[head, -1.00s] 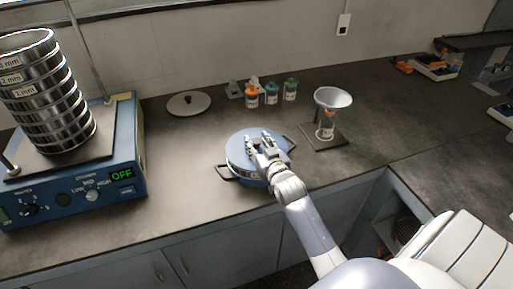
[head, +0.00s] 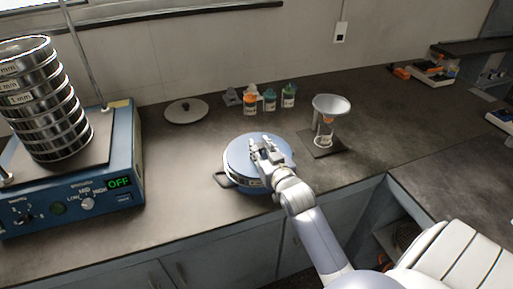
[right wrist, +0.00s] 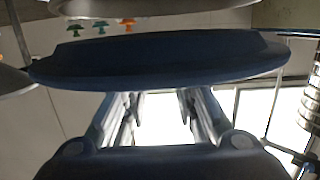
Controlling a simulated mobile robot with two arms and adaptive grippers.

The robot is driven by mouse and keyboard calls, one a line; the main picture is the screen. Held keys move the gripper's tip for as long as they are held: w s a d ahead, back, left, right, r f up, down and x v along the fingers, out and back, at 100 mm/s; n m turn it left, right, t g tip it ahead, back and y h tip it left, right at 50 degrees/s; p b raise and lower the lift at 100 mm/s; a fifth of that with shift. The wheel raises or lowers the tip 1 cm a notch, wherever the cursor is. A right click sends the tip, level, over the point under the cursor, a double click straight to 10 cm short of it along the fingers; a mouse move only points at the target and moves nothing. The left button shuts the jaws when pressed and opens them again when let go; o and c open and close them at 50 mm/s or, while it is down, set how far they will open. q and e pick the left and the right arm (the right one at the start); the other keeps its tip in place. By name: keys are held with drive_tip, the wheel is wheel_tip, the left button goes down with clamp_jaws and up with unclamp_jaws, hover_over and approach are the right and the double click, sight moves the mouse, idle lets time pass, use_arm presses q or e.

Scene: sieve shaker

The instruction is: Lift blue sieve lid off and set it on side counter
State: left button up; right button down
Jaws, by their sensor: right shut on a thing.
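The blue round lid (head: 243,153) is over a round container with a side handle (head: 223,180) on the front counter. My right gripper (head: 263,148) is shut on the lid from above. In the right wrist view the lid (right wrist: 160,60) lies level across the picture, in front of my fingers (right wrist: 155,105). A gap shows there between the lid and a grey round rim (right wrist: 150,6), so the lid appears raised a little. The grip point is partly hidden. My left gripper is not in view.
A sieve stack (head: 50,110) stands on the blue shaker (head: 75,195) at left, its display reading OFF. A grey disc lid (head: 185,111), small bottles (head: 269,100) and a funnel stand (head: 331,108) stand behind. The side counter (head: 430,130) at right has clear room.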

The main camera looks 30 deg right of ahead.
drive_tip(key=b+v, duration=0.2)
drive_tip(key=v, duration=1.1)
drive_tip(key=a+r+n+y, duration=0.2)
drive_tip(key=a+y, duration=0.1)
drive_tip(key=a, duration=1.2)
drive_tip(key=shift+w+a+r+n+t+y, duration=0.15)
drive_tip(key=shift+w+r+n+t+y, duration=0.15)
drive_tip(key=shift+w+r, duration=0.1)
drive_tip(key=d+f+m+h, duration=0.2)
drive_tip(key=d+f+h, duration=0.1)
drive_tip(key=d, duration=1.3)
drive_tip(key=shift+s+m+h, duration=0.3)
drive_tip(key=shift+s+m, duration=0.1)
drive_tip(key=shift+s, duration=0.1)
drive_tip(key=shift+f, duration=0.1)
